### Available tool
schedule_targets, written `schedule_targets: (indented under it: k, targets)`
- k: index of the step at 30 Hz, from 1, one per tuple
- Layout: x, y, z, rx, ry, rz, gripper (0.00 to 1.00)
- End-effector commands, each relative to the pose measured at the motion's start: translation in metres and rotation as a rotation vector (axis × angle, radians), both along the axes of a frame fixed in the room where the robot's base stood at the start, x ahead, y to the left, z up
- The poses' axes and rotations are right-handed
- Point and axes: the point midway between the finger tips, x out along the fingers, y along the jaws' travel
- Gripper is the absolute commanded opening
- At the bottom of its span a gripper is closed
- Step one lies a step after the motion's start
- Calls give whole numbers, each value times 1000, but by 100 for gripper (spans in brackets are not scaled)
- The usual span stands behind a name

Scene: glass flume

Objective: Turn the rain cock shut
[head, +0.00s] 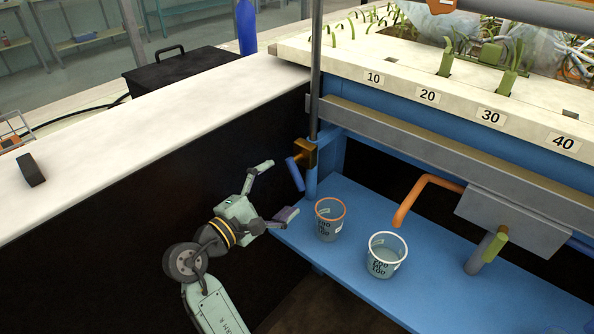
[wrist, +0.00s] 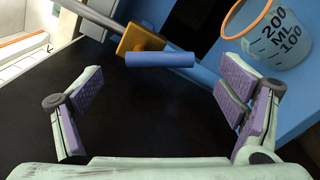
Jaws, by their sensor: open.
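In the wrist view the brass body (wrist: 140,38) is at the top, and the blue lever (wrist: 160,60) lies level across the picture, set at an angle to the pipe. My gripper (head: 278,190) is open and empty, just left of and below the lever in the head view. In the wrist view the lever is beyond the gap between my fingers (wrist: 160,105), touching neither.
An orange-rimmed beaker (head: 330,220) and a white-rimmed beaker (head: 384,256) stand on the blue shelf (head: 440,275) right of my gripper. An orange bent pipe (head: 420,192) overhangs there. A black panel under the white worktop (head: 130,130) is at left.

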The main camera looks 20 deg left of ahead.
Motion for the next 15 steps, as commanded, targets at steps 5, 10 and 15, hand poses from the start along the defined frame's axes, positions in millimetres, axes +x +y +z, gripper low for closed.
schedule_targets:
  k: [5,10,15]
  targets:
    - [32,-13,2,0,0,-4,88]
    - [53,-19,1,0,0,-1,88]
    - [61,-23,0,0,0,-1,88]
